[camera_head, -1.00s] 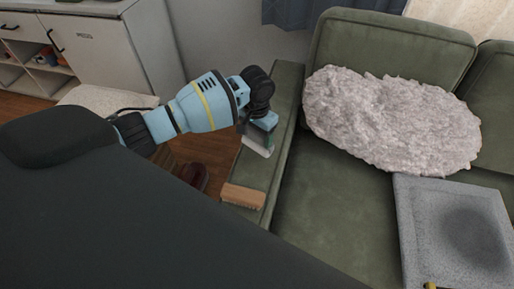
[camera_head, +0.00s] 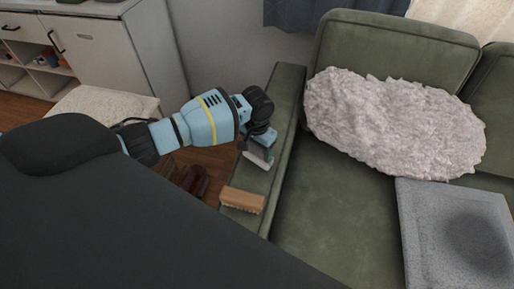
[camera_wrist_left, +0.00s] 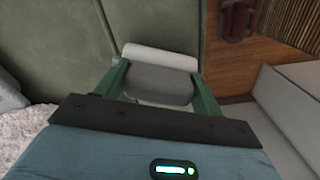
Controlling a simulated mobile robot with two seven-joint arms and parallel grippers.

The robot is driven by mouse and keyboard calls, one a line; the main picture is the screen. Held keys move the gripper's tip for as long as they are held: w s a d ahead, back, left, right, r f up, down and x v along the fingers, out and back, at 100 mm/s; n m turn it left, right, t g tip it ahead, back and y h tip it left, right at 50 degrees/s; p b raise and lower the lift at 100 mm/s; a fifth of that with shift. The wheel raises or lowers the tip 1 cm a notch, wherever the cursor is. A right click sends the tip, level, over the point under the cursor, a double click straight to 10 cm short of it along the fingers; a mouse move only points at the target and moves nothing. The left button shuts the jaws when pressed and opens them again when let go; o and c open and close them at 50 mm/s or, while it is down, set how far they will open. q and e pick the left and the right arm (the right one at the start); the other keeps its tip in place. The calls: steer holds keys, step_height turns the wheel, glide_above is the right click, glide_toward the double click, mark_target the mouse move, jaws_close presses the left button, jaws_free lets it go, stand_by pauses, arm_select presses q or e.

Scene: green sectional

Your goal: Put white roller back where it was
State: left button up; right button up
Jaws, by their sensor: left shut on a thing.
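The white roller (camera_wrist_left: 160,57) lies crosswise between the two green fingertips in the left wrist view, with a dark grey part (camera_wrist_left: 158,84) behind it. My left gripper (camera_head: 261,149) is shut on it over the green sofa armrest (camera_head: 284,105). A pale piece of the roller (camera_head: 256,159) shows below the fingers in the head view. I cannot tell whether the roller touches the armrest. A wooden brush (camera_head: 243,200) lies on the front part of the armrest, nearer to me than the roller and apart from it. My right gripper is out of view.
A fluffy white cushion (camera_head: 390,120) and a grey square cushion (camera_head: 455,235) are on the green sofa at right. A white-topped stool (camera_head: 105,103) and a white cabinet (camera_head: 120,50) are at left.

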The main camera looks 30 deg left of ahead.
arm_select(q)
steer(key=shift+f, duration=0.15)
steer(key=o, duration=1)
steer(key=shift+o, duration=0.2)
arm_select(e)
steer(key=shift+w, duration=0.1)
arm_select(q)
step_height(320, 180, up, 11)
steer(key=shift+p, duration=0.95)
steer(key=shift+r, duration=0.7)
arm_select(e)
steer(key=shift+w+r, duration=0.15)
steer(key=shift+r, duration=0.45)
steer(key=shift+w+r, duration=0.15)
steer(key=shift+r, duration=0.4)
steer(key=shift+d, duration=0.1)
